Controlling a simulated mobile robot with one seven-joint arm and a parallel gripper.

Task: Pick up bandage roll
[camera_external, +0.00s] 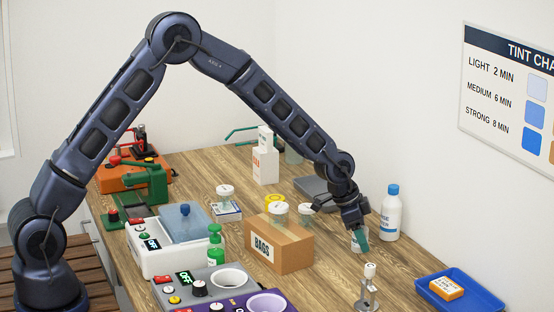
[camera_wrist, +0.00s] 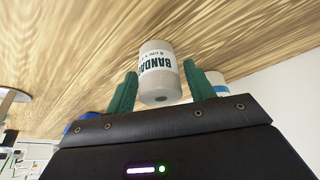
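The bandage roll (camera_wrist: 159,65) is a pale cylinder with a white label reading "BANDA". In the wrist view it sits between the two green fingers of my gripper (camera_wrist: 160,82). A thin gap seems to show on each side, so the fingers look open around it. In the external view my gripper (camera_external: 361,238) is low over the wooden table. The bandage roll (camera_external: 355,245) is there a small pale shape, partly hidden by a green finger. Whether the fingers touch it is hard to see there.
A white bottle with a blue cap (camera_external: 391,213) stands close to the right of my gripper. A cardboard box marked BAGS (camera_external: 284,251) is to the left. A blue tray (camera_external: 482,298) lies at right.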

